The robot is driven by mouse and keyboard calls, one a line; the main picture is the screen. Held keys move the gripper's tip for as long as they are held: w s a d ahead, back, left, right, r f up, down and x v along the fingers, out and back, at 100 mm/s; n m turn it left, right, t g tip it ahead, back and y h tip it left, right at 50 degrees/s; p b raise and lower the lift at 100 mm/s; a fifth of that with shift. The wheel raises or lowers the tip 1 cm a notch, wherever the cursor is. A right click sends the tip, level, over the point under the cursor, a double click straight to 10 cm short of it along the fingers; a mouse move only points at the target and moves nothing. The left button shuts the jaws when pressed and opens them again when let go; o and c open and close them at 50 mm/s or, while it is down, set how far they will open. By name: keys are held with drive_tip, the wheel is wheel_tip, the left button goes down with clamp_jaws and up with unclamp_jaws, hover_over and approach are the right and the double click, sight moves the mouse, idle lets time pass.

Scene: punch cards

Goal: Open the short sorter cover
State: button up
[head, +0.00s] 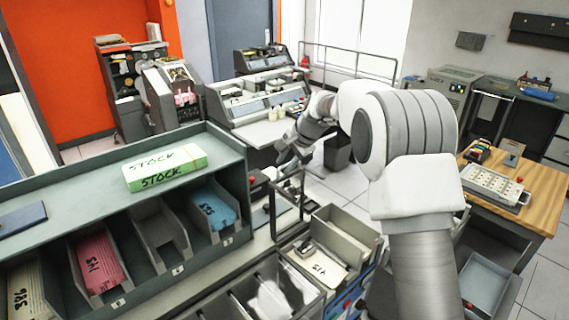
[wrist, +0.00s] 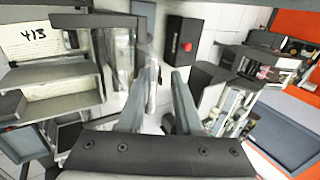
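The short sorter (head: 340,235) stands at the lower middle of the head view, with a card tray labelled "413". What looks like its clear cover with a dark frame (head: 286,192) rises at its back left. In the wrist view, the clear panel (wrist: 122,50) stands left of my fingers, near the left finger. I cannot tell whether they touch. My gripper (wrist: 165,72) has its two fingers apart, with nothing clearly held between them. In the head view my gripper (head: 285,158) is just above the frame, partly blurred into the background.
A shelf (head: 100,170) with card bins and a green-white "STOCK" box (head: 165,167) fills the left. A dark box with a red button (wrist: 183,46) lies beyond my fingers. A wooden table (head: 535,190) stands right. Grey machines stand behind.

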drive_tip(key=b+v, duration=0.2)
drive_tip(key=v, duration=1.5)
drive_tip(key=s+d+n+h+b, duration=0.15)
drive_tip(key=s+d, duration=0.25)
drive_tip(key=s, duration=0.5)
drive_tip(key=s+d+n+h+b, duration=0.1)
drive_tip(key=s+d+n+b, duration=0.15)
drive_tip(key=s, duration=0.75)
drive_tip(key=s+d+f+n+h, duration=0.1)
drive_tip(key=s+d+f+n, duration=0.1)
drive_tip(key=s+f, duration=0.4)
drive_tip(key=s+d+f+n+t+h+b, duration=0.1)
drive_tip(key=s+d+f+n, duration=0.2)
drive_tip(key=s+f, duration=0.3)
drive_tip(key=s+d, duration=0.1)
drive_tip(key=s, duration=0.4)
drive_tip(key=shift+s, duration=0.25)
